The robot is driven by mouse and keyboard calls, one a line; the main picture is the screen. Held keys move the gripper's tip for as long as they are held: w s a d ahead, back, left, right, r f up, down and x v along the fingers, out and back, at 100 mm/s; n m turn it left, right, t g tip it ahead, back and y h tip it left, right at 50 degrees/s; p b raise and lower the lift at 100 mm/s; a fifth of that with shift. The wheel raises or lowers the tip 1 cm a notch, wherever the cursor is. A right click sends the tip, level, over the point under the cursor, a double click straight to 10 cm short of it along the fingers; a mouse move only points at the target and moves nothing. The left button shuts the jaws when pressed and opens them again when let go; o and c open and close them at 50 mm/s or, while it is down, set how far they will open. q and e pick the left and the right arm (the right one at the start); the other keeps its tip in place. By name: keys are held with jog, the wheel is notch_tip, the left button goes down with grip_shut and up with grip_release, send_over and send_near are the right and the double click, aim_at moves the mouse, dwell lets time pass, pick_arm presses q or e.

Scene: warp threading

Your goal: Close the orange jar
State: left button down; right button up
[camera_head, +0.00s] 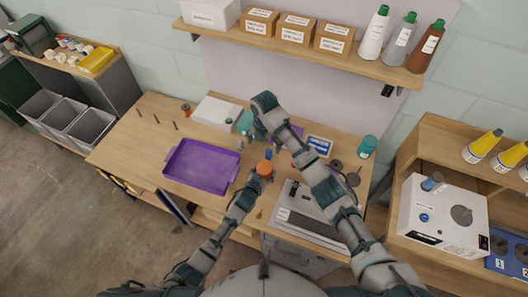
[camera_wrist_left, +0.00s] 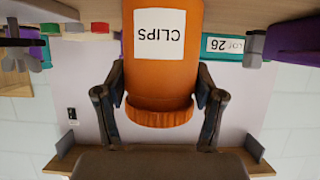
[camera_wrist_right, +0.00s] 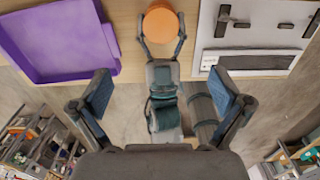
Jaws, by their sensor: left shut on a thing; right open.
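The orange jar (camera_head: 264,169) is upright near the table's front edge. My left gripper (camera_head: 257,178) is shut around it. In the left wrist view, which is upside down, the jar (camera_wrist_left: 160,68) has a white CLIPS label, and a ribbed orange lid (camera_wrist_left: 160,115) sits at its mouth between the fingers. How tight the lid is cannot be told. My right gripper (camera_head: 258,147) is open and empty, pointing down near the jar. In the right wrist view the round orange lid top (camera_wrist_right: 160,23) lies beyond the open fingers (camera_wrist_right: 163,92), clear of them.
A purple tray (camera_head: 201,166) lies left of the jar. A grey case (camera_head: 309,218) lies to the right. A teal jar (camera_head: 367,146) and dark discs stand at the back right. A shelf (camera_head: 300,45) with boxes and bottles hangs behind.

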pick_arm(q)
jog(key=shift+f, duration=0.1)
dwell(0.3)
jog(key=shift+c, duration=0.2)
grip_release()
jog(key=v, duration=1.2)
